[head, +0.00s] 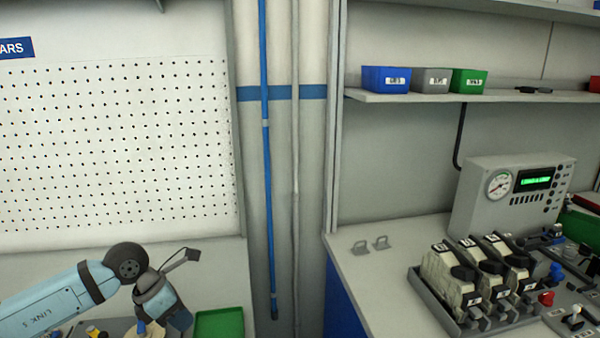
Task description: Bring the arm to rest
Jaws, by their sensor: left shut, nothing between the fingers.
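My left arm (60,305) comes in from the lower left, light blue with dark joint rings, and bends down at the wrist. My left gripper (177,318) is at the bottom edge of the view, pointing down, shut with nothing in it. Its fingertips are hard to make out there. A small bracket on a thin stalk sticks out from the wrist to the upper right. My right gripper is not in view.
A green tray (219,324) lies close to the right of my left gripper. A pegboard (115,150) stands behind. At right, a bench (365,285) carries a rack of labelled pouches (445,282) and a gauge box (520,190). Bins (386,79) stand on the shelf above.

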